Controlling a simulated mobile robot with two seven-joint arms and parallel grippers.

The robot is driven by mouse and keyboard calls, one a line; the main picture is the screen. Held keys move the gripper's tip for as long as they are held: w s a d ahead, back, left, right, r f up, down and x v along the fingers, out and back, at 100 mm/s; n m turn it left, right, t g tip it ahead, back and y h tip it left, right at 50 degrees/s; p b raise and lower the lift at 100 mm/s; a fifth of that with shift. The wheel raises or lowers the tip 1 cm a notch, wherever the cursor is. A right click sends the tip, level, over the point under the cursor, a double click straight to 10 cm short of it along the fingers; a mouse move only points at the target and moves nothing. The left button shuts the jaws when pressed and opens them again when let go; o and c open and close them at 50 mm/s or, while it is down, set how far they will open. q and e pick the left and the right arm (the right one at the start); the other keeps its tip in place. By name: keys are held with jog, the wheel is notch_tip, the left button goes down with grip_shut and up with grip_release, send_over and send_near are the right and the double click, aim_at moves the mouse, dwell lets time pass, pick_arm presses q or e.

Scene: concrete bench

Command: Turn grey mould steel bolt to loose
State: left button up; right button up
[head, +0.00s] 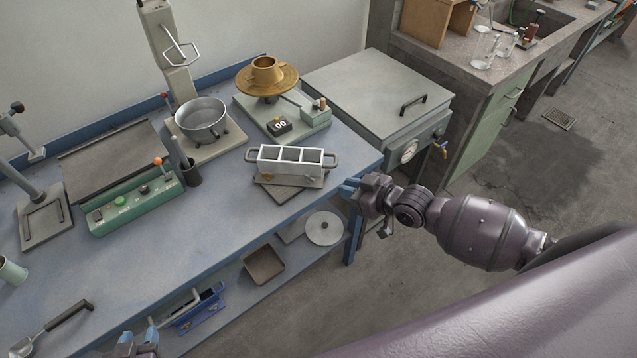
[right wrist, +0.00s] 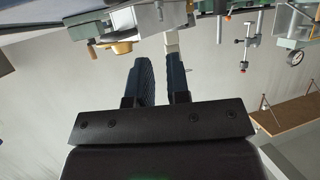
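The grey three-cell mould (head: 290,161) stands upright on a dark plate, with a handle at each end. Small fittings show low on its front side, but I cannot clearly make out the steel bolt or its setting. My right gripper (head: 348,189) is just right of the mould, near the bench's right edge, apart from it. Its two dark fingers also show in the right wrist view (right wrist: 161,75), spread with an empty gap. My left gripper (head: 140,336) is at the bottom edge, its blue fingertips apart and nothing visible between them.
A grey bowl (head: 202,122) and a green control box (head: 132,203) stand to the left. A grey lidded chest (head: 365,85) is at the right. The blue bench (head: 215,228) is clear in front.

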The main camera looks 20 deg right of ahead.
aim_at(317, 187)
jog(key=x, duration=1)
jog(key=shift+w+a+f+b, duration=0.2)
jog(key=shift+w+b, duration=0.05)
jog(key=shift+b, duration=0.05)
jog(key=shift+c, duration=0.3)
grip_shut()
